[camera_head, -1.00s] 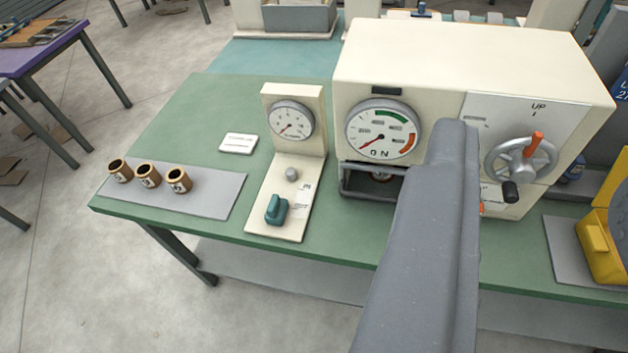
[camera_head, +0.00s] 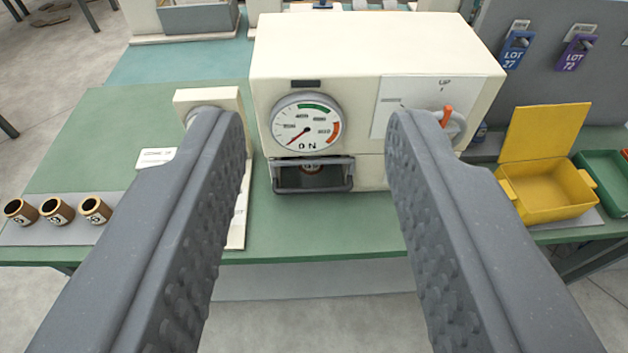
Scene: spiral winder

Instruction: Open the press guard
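The press (camera_head: 375,50) is a cream box on the green bench, with a round dial (camera_head: 306,122) on its front. Below the dial is the press guard (camera_head: 313,176), a grey framed cover across a dark opening, with a bar along its lower edge. A brown, cup-like part shows dimly behind it. The handwheel with an orange lever (camera_head: 447,115) is partly hidden by my right finger. My gripper (camera_head: 302,122) is open and empty, its two fingers spread wide. In the picture the guard lies between the fingertips, and the fingers appear apart from it.
Several small brown cups (camera_head: 57,211) stand on a grey mat at the left. A cream gauge panel (camera_head: 208,97) is mostly behind my left finger. A yellow open box (camera_head: 548,190) and a green bin (camera_head: 607,180) stand at the right. The green bench front (camera_head: 320,235) is clear.

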